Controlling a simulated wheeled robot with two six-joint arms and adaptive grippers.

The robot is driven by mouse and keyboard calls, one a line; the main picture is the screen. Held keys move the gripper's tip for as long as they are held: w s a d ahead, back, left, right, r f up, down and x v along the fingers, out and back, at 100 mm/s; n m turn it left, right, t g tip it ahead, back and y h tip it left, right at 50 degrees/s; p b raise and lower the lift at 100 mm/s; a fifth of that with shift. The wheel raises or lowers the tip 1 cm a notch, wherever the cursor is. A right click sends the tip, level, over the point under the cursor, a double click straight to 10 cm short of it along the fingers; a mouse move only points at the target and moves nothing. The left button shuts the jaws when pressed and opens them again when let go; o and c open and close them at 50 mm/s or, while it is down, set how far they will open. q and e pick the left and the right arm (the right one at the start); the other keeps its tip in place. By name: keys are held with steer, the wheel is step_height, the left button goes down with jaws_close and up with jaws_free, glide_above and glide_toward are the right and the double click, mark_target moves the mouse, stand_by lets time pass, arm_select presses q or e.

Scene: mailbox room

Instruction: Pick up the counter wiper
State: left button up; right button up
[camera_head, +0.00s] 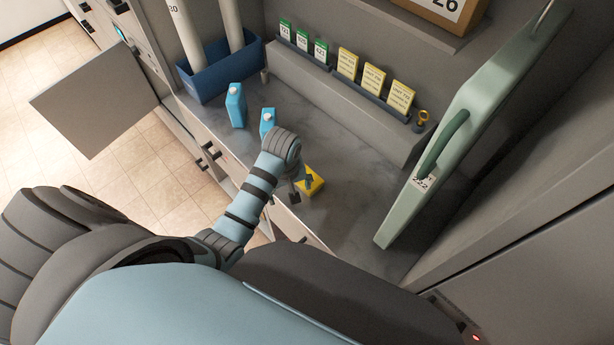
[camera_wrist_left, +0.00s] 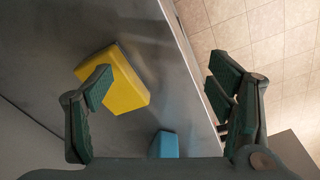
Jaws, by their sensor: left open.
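The counter wiper, a yellow block (camera_head: 313,187), lies on the grey counter (camera_head: 345,215) near its front edge. In the head view my left gripper (camera_head: 302,188) is right at it and partly hides it. In the left wrist view the yellow wiper (camera_wrist_left: 126,82) shows tilted, beside the left-hand finger and overlapped by it. My left gripper (camera_wrist_left: 160,82) is open there, with a wide gap between its fingers. I cannot tell whether a finger touches the wiper. My right gripper is in neither view.
Two blue bottles (camera_head: 236,105) (camera_head: 267,122) stand on the counter near my left arm. A blue bin (camera_head: 220,75) holds rolled tubes. Green and yellow cards (camera_head: 373,78) line a ledge behind. An open green door (camera_head: 470,110) stands at right.

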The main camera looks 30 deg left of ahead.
arm_select(q)
steer(key=w+d+r+n, duration=0.2)
steer(key=w+r+n, duration=0.4)
steer(key=r, duration=0.4)
steer(key=shift+m+g, duration=0.4)
steer(key=shift+g, duration=0.1)
steer(key=f+b, duration=0.1)
steer(key=f, duration=0.3)
steer(key=w+f+b, duration=0.1)
steer(key=f, duration=0.8)
steer(key=shift+w+a+f+b, duration=0.1)
steer(key=shift+w+f+b, duration=0.1)
steer(key=shift+f+b, duration=0.2)
steer(key=shift+c, duration=0.2)
steer(key=shift+r, duration=0.1)
steer(key=c, duration=1.2)
